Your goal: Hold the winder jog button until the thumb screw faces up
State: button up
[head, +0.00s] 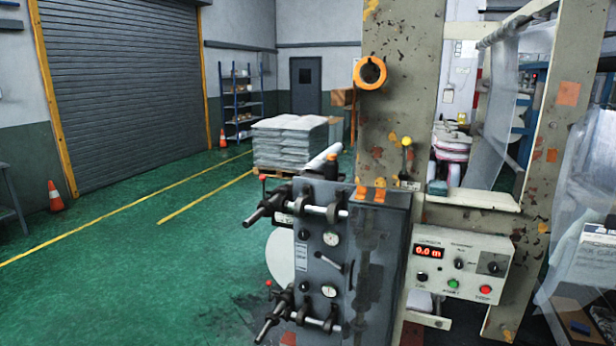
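A light control panel (500,252) on the machine's frame at the right has a red display reading 0.0 m. Along its lower edge are a black button (422,277), a green button (453,283) and a red button (485,290). The labels are too small to read, so I cannot tell which is the jog button. A grey winder cabinet (378,250) stands left of the panel, with an upper shaft (268,208) and a lower shaft (272,322) reaching out leftward. I cannot make out the thumb screw or which way it faces. My gripper is not in view.
A tall chipped frame post (400,70) rises behind the cabinet, with clear film hanging at the far right. A pallet stack (290,140) and shelves (243,105) stand at the back. Green floor (140,250) is open at left, with orange cones (55,197) along the wall.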

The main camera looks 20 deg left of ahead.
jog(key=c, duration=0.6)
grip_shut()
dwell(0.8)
